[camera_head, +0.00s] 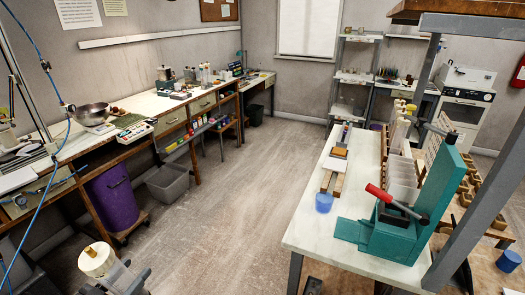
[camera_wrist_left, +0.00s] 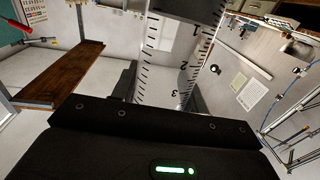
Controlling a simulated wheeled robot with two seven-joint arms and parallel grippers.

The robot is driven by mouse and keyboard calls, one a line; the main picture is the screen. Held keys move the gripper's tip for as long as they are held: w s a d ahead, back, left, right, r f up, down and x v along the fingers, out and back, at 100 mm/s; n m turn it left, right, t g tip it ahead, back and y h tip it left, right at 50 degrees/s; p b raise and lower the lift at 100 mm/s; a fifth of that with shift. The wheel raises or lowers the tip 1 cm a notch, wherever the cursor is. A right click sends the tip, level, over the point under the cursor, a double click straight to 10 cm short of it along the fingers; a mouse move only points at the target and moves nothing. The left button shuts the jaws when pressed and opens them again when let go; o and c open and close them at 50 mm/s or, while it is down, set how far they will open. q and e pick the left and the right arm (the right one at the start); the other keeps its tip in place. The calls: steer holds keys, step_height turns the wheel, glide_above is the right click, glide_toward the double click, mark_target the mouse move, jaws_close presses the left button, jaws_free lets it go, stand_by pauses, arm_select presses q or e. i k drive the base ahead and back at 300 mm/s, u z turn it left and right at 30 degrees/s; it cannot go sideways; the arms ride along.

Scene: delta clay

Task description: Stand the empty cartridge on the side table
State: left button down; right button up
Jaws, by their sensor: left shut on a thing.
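My left gripper (camera_head: 118,281) is at the bottom left of the head view, shut on the cartridge (camera_head: 97,260). The cartridge is a clear tube with a cream-coloured end that points up and slightly left. In the left wrist view the cartridge (camera_wrist_left: 172,62) shows black scale marks and numbers between the dark fingers, and it looks empty. The gripper holds it above the floor, clear of any surface. A white-topped table (camera_head: 312,228) stands at the right in the head view; I cannot tell if it is the side table. My right gripper is not in view.
The white-topped table carries a green press (camera_head: 405,225) with a red handle, a blue cup (camera_head: 324,202) and wooden pieces. A long bench (camera_head: 140,108) with tools runs along the left wall. A purple bin (camera_head: 112,198) and grey bin (camera_head: 168,182) stand below. The middle floor is clear.

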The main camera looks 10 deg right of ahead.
mark_target(346, 205)
steer(key=z, duration=1.8)
steer(key=i, duration=1)
